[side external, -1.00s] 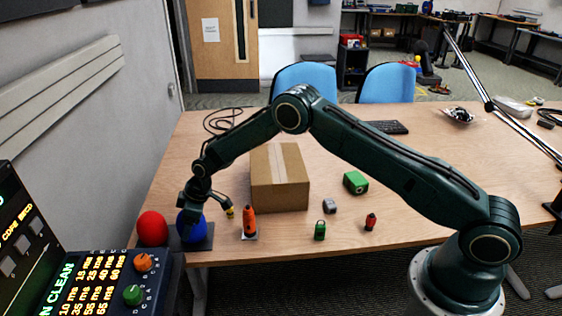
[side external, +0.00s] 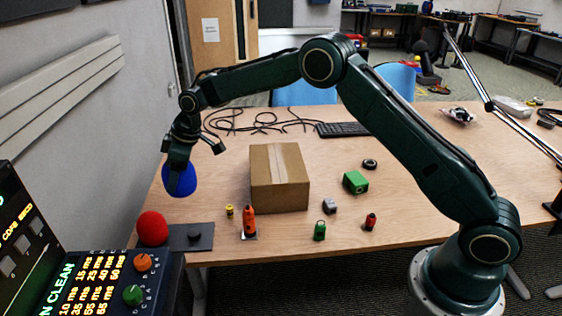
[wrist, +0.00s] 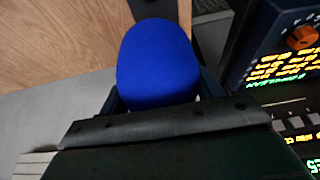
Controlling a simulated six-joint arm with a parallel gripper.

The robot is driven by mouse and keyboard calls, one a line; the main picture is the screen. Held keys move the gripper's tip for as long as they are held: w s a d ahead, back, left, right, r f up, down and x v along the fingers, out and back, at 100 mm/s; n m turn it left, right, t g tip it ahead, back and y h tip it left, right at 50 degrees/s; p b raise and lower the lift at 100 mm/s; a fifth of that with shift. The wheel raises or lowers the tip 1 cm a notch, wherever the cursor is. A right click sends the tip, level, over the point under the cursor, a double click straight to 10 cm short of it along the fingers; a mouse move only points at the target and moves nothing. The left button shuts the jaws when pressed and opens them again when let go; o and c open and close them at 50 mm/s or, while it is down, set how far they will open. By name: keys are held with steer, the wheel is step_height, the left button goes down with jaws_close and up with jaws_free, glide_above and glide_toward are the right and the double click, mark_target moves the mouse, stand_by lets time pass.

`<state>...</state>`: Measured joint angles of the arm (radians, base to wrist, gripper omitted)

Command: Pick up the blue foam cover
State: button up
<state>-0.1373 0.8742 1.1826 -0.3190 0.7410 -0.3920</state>
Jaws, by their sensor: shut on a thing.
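The blue foam cover (side external: 180,180) is a rounded blue ball held in my gripper (side external: 178,162) near the table's left edge. It hangs above the dark base plate (side external: 207,243), up and to the left of it in the side view. In the wrist view the blue foam cover (wrist: 158,62) fills the space in front of my gripper (wrist: 158,100). My gripper is shut on it; the foam hides most of the fingertips.
A red foam ball (side external: 152,228) sits on the plate's left, beside a small dark stub (side external: 194,236). A cardboard box (side external: 279,180) stands mid-table. An orange bottle (side external: 249,222), yellow item (side external: 230,211) and green block (side external: 355,182) stand around it. A control panel (side external: 110,285) is front left.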

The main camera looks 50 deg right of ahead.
steer(key=shift+r, duration=1.1)
steer(key=shift+d, duration=0.1)
